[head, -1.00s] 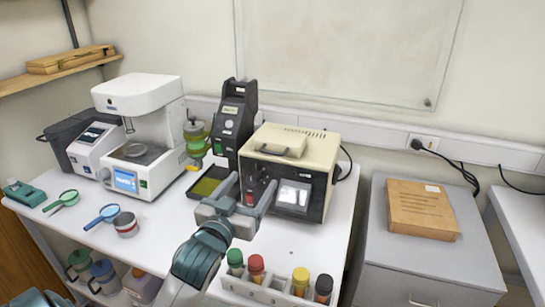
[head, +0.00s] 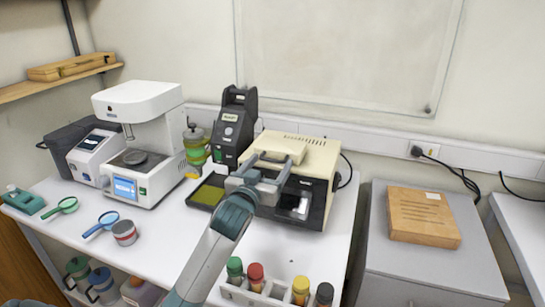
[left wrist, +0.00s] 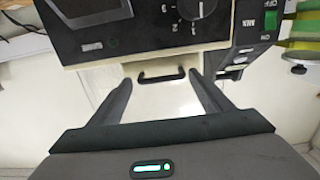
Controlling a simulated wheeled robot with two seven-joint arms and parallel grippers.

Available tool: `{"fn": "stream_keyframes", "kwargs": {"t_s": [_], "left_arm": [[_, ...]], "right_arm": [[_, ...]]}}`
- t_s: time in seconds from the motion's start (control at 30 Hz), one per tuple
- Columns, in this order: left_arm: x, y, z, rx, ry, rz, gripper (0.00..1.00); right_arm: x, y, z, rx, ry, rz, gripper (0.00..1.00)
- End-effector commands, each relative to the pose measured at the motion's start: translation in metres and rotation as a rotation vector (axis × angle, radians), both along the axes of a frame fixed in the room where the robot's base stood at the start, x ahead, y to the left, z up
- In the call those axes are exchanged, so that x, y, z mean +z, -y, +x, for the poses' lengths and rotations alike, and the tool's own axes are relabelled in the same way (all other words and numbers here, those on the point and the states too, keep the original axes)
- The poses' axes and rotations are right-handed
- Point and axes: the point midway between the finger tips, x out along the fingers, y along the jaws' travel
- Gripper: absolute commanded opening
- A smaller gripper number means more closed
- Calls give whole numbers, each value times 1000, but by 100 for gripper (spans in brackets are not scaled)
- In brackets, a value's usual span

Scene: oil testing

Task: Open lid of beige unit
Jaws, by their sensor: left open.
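The beige unit (head: 318,160) is a box with a cream top and a dark front panel, on the right part of the white table. My left gripper (head: 270,165) is open at the upper front edge of the unit, just in front of the lid. In the left wrist view, a dark-looking handle (left wrist: 162,75) appears between the two spread fingers (left wrist: 162,82), apart from both. The lid looks closed. My right gripper is not in view.
A black instrument (head: 234,130) and a green-banded container (head: 195,145) stand left of the unit. A dark tray (head: 209,192) lies beside it. A rack (head: 262,294) with colour-capped bottles stands in front. A white tester (head: 150,185) stands further left.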

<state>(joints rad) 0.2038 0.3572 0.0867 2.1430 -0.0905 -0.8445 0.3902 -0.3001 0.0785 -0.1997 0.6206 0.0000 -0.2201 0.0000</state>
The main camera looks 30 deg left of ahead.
Motion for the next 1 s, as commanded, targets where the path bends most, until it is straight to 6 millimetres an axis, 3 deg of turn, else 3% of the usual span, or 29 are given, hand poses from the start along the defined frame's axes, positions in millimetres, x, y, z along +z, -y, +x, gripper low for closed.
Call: {"fn": "stream_keyframes", "kwargs": {"t_s": [0.2, 0.6, 0.67, 0.8, 1.0], "left_arm": [[1, -4, 20, -1, 0, 1, 72], [-1, -6, 25, -1, 0, 0, 72], [-1, -6, 25, -1, 0, 0, 60], [-1, -5, 25, -2, 0, 0, 27], [0, -5, 27, -3, 0, -1, 24]], "right_arm": [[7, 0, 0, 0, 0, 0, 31], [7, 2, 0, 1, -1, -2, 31], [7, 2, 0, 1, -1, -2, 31], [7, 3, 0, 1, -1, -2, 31], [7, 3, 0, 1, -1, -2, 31]]}}
